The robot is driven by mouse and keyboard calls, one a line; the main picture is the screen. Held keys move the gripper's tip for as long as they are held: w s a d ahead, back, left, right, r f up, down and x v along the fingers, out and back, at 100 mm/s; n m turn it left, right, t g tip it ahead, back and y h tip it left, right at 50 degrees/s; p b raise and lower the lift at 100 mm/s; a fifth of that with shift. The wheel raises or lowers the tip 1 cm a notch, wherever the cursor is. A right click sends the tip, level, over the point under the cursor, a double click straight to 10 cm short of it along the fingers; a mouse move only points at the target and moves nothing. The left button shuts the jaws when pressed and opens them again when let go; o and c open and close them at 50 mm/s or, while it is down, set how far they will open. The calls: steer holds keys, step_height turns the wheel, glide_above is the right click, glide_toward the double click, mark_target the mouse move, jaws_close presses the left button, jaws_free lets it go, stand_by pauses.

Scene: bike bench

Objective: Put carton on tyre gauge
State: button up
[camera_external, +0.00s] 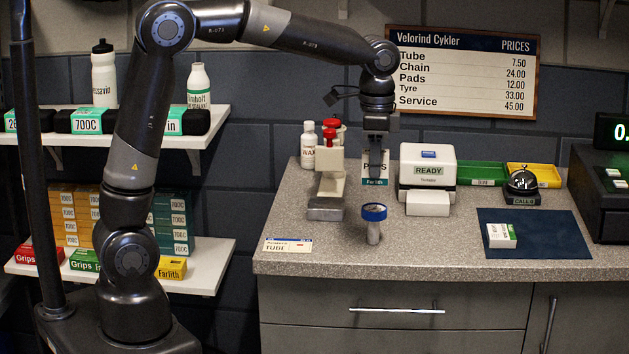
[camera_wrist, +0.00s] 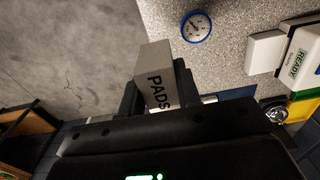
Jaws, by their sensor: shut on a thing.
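A white and teal carton marked PADS (camera_external: 376,168) hangs upright in my gripper (camera_external: 376,150). It also shows in the wrist view (camera_wrist: 157,80), between the two dark fingers of my gripper (camera_wrist: 158,92), which are shut on its sides. The tyre gauge (camera_external: 374,213) has a round blue-rimmed dial on a short grey stem and is on the counter near the front. In the wrist view its dial (camera_wrist: 196,27) is face up, apart from the carton. In the external view the carton appears above the gauge with a gap; the exact depth offset is hard to tell.
Left of the carton stand a red-topped device (camera_external: 328,180) and a white bottle (camera_external: 308,145). A READY printer (camera_external: 428,170) stands right. A bell (camera_external: 522,186), a blue mat (camera_external: 545,245) and a small green-white box (camera_external: 501,235) are further right. A label card (camera_external: 288,245) lies front left.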

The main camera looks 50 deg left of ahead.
steer(key=w+a+f, duration=0.4)
steer(key=shift+w+a, duration=0.25)
steer(key=shift+a, duration=0.05)
steer(key=shift+f, duration=1.95)
steer(key=shift+f, duration=0.1)
steer(key=o, duration=1)
steer(key=shift+c, duration=0.2)
